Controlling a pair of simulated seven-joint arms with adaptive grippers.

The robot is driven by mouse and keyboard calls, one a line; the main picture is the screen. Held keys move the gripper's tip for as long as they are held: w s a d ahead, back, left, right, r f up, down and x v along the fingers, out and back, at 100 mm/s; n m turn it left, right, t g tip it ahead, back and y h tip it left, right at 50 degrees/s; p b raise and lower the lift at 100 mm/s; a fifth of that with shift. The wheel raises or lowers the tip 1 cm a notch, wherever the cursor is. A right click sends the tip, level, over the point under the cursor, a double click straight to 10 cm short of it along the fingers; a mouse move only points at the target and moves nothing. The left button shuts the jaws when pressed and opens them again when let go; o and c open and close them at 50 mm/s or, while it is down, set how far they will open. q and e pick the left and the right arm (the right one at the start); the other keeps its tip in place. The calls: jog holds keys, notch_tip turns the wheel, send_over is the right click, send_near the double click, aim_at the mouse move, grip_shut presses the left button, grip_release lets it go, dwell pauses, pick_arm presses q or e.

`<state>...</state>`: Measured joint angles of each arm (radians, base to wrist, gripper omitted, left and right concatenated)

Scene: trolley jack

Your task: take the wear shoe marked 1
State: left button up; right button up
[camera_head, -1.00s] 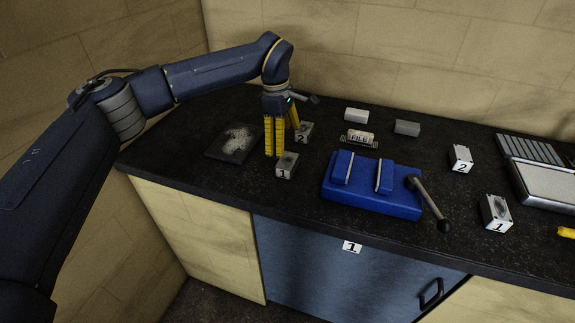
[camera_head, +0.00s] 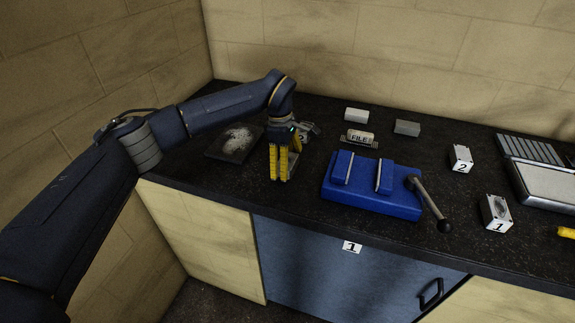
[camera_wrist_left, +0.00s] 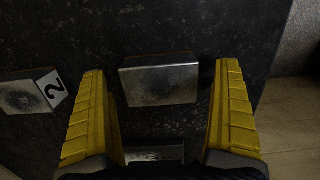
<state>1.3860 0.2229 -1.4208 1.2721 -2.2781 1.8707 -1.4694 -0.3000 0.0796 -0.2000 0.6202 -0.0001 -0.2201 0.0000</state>
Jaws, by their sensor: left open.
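My left gripper (camera_head: 283,176) is low over the worktop at the left, its yellow fingers open around the left-hand grey block marked 1, which they mostly hide in the head view. In the left wrist view, a worn grey metal block (camera_wrist_left: 160,84) lies between the two fingers (camera_wrist_left: 162,75), with a gap on each side; its number does not show there. A second block marked 1 (camera_head: 496,212) stands at the right of the worktop. Blocks marked 2 stand behind my gripper (camera_head: 304,132) and at the right (camera_head: 461,158). My right gripper is not in view.
A blue vise-like fixture (camera_head: 372,204) with a lever (camera_head: 432,207) stands right of my gripper. A dark plate (camera_head: 234,143) lies to the left. Trays (camera_head: 548,183) are at far right.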

pick_arm(q)
jog(key=c, duration=1.7)
jog(key=shift+r, duration=0.1)
